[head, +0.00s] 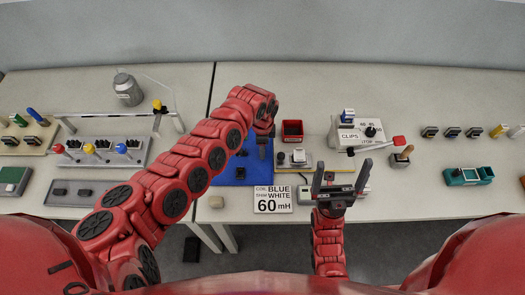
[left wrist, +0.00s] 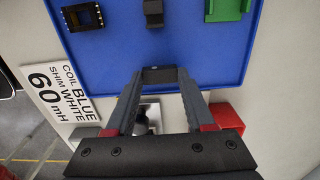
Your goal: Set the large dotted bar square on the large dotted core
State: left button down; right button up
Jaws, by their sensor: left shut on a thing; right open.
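My left gripper (left wrist: 160,84) is shut on a small dark grey bar (left wrist: 160,74), held crosswise between its fingertips over the near part of the blue mat (left wrist: 115,62). No dots can be made out on the bar. A dark grey block (left wrist: 153,13), perhaps the core, lies on the mat beyond the bar, apart from it and cut by the top edge of the left wrist view. My right gripper (head: 342,168) is open and empty, to the right of the sign.
A black frame with gold contacts (left wrist: 83,18) and a green holder (left wrist: 226,9) also lie on the mat. A sign (head: 272,199) reads coil blue, shim white, 60 mH. A red bin (head: 292,131) and a clips box (head: 360,133) stand to the right.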

pick_arm(q)
jog(key=shift+r+p, duration=1.35)
jog(key=shift+r, duration=0.6)
jog(key=shift+f, duration=0.1)
